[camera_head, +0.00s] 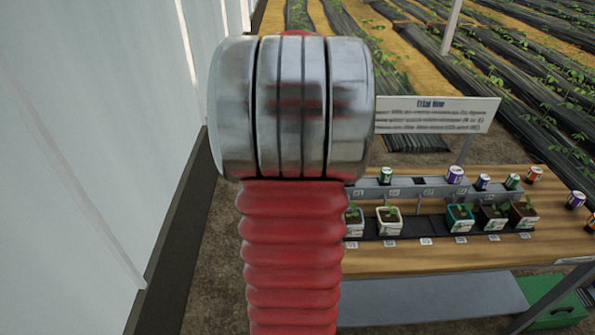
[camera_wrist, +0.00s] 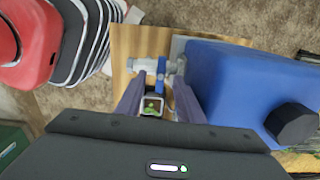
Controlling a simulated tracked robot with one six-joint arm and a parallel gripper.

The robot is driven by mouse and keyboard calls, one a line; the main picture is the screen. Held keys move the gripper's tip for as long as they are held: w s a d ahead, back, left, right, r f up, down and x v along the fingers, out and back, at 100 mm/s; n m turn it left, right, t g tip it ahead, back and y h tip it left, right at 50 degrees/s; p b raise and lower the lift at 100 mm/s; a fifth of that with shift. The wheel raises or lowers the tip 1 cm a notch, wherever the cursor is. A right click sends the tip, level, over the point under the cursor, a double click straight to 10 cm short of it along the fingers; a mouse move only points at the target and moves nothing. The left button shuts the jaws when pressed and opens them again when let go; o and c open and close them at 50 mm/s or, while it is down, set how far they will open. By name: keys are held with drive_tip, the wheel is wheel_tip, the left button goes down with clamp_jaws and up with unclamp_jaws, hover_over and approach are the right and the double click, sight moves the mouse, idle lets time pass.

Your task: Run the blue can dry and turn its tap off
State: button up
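The blue can (camera_wrist: 235,75) is a large blue container with a black cap, at the right of the wrist view. A pale tap fitting with a blue lever (camera_wrist: 161,70) sticks out from its left side. My gripper (camera_wrist: 159,88) is open, its two dark fingers reaching toward the tap with the lever between or just beyond their tips. I cannot tell if they touch it. A small pot with a green plant (camera_wrist: 152,105) shows below the tap, between the fingers. Whether liquid flows and how full the can is cannot be seen. The large can is not visible in the head view.
In the head view, my red arm blocks the middle. A wooden table (camera_head: 430,260) at right holds several potted plants and small coloured cans, with a sign (camera_head: 437,114) behind. A pale wall (camera_head: 100,150) stands left. A red object (camera_wrist: 28,45) is at the wrist view's upper left.

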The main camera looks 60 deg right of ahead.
drive_tip(key=shift+n, duration=0.3)
drive_tip(key=shift+f, duration=0.1)
drive_tip(key=shift+a+f, duration=0.1)
drive_tip(key=shift+f, duration=2.1)
